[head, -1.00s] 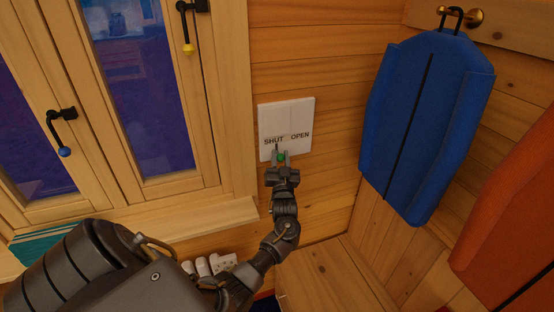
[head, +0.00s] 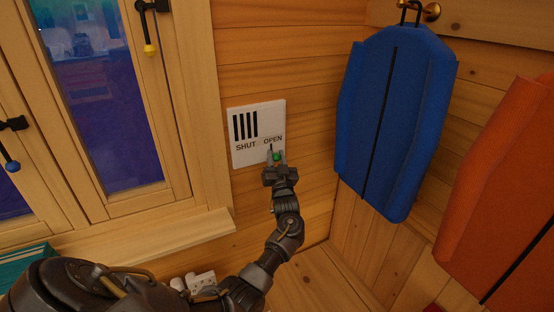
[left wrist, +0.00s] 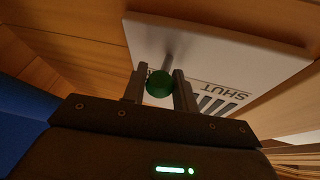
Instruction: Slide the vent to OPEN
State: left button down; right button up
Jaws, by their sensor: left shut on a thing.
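The white vent plate (head: 250,150) is on the log wall in the head view, marked SHUT on the left and OPEN on the right. Dark slots show above SHUT. My left gripper (head: 276,159) is shut on the green knob (head: 277,156), just below the word OPEN. In the left wrist view the green knob (left wrist: 159,84) sits between the two fingers, with a stem leading to the vent plate (left wrist: 200,48); the word SHUT and part of the slots show there. My right gripper is not in view.
A window with a wooden frame (head: 190,110) and sill (head: 160,237) is left of the vent. The wall between vent and blue coat is clear.

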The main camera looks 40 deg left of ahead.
pick_arm(q)
jog(key=c, duration=1.1)
grip_release()
jog(key=b+v, duration=0.3)
jog(key=v, duration=0.8)
jog(key=shift+a, duration=0.1)
